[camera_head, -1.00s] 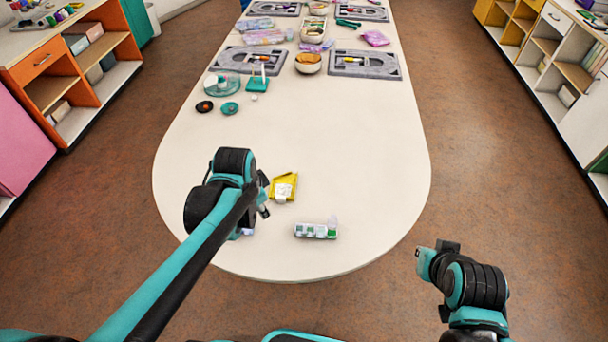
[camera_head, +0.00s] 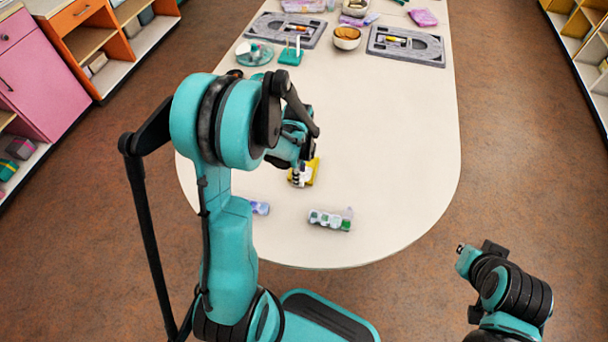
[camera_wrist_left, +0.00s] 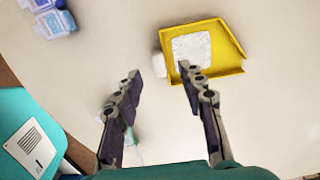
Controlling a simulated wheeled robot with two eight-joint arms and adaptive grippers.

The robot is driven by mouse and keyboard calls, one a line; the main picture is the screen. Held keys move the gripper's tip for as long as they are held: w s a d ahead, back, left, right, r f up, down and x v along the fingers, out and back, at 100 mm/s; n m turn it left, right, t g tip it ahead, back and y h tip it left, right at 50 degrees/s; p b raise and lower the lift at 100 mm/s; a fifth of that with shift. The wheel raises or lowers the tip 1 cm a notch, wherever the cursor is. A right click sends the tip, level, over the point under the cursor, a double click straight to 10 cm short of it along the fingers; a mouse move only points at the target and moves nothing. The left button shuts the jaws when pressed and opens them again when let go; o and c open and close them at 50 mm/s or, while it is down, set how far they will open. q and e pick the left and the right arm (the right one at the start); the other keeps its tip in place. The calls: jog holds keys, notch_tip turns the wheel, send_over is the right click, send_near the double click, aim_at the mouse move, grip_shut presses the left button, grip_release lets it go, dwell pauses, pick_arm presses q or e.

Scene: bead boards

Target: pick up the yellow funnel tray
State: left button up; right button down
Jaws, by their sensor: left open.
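The yellow funnel tray (camera_head: 314,168) lies on the white table, partly hidden by my left gripper (camera_head: 299,176). In the left wrist view the tray (camera_wrist_left: 231,45) is at the upper right, with a white patch on its face and a whitish piece at its left side. My left gripper (camera_wrist_left: 159,74) is open there, with nothing between its fingers. Its right fingertip overlaps the tray's lower left edge in the picture; I cannot tell whether they touch. My right gripper (camera_head: 466,256) is off the table's right side; its jaws are too small to read.
A clear-lidded box (camera_head: 329,219) with green and white parts lies nearer the table's front edge. A bluish-lilac box (camera_head: 260,208) lies left of it. A grey board (camera_head: 407,48), a bowl (camera_head: 346,38) and a teal stand (camera_head: 291,56) are farther back. The table's middle is clear.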

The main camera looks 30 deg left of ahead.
pick_arm(q)
notch_tip(320, 180, down, 4)
jog(key=shift+w+r+b, duration=0.1)
jog(key=shift+r+b, duration=0.15)
jog(key=shift+b, duration=0.35)
jog(key=shift+r, duration=0.1)
grip_shut()
jog(key=shift+r, duration=0.1)
